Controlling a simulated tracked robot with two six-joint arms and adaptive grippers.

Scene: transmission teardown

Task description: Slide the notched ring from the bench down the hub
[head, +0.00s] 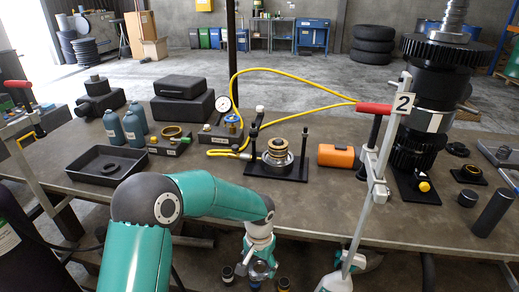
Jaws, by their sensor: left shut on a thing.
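The hub (277,157) stands upright on a black plate near the middle of the bench, with brass-coloured rings around its upper part. My left gripper (262,270) hangs low in front of the bench's front edge, apart from the hub. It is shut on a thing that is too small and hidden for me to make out. I cannot say for sure which part is the notched ring. My right gripper is not visible.
A gauge with a yellow hose (290,72) stands behind the hub. A black tray (128,174) is at left.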

